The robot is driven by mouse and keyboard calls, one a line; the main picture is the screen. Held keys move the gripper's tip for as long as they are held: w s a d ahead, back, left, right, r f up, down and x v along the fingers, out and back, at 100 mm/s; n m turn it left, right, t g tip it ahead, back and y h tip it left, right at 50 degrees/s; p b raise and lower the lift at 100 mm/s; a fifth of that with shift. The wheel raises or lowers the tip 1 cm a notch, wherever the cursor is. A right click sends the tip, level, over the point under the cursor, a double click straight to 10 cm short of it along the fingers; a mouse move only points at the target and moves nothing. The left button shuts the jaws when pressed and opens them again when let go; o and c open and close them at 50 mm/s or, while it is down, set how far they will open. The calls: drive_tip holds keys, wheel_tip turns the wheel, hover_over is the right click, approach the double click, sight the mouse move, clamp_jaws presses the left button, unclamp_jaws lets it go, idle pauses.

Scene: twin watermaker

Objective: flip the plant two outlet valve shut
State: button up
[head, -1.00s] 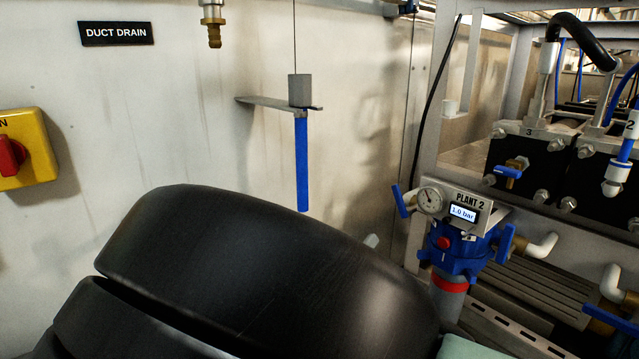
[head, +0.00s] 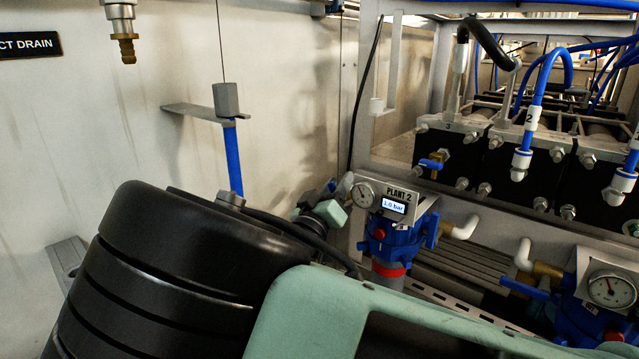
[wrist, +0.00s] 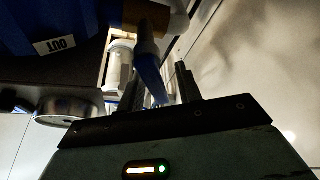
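The plant two unit (head: 394,232) is right of centre in the head view, with a blue head, a gauge, a "PLANT 2" plate and a 1.0 bar display. My gripper is at its left side there, partly hidden by my arm. In the wrist view the blue outlet valve lever (wrist: 150,76) hangs between the two dark fingers of my gripper (wrist: 160,85), near the left finger. The fingers are apart. Contact with the lever cannot be told. An upside-down "OUT" label (wrist: 55,46) shows on the blue body at upper left.
A second gauge unit (head: 605,295) stands at the lower right. White elbow pipes (head: 465,228) and black membrane blocks (head: 450,150) lie behind plant two. A metal bracket with a blue tube (head: 233,160) hangs on the left wall. My arm covers the lower left.

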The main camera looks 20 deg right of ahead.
drive_tip(key=shift+w+d, duration=0.1)
clamp_jaws()
drive_tip(key=shift+m+b, duration=0.35)
drive_tip(key=shift+m, duration=0.05)
drive_tip(key=shift+s+d+r+m+g+h+b, duration=0.15)
drive_tip(key=shift+s+m+g+h+b, duration=0.35)
drive_tip(key=shift+m, duration=0.8)
drive_tip(key=shift+s+d+m+g+h+b, duration=0.2)
drive_tip(key=shift+m+g+h+b, duration=0.3)
drive_tip(key=shift+m+b, duration=0.6)
drive_tip(key=shift+s+d+r+m+g+h+b, duration=0.1)
drive_tip(key=shift+s+d+m+g+h+b, duration=0.3)
drive_tip(key=shift+m, duration=1.1)
drive_tip(key=shift+a+g, duration=0.1)
drive_tip(key=shift+g, duration=0.2)
unclamp_jaws()
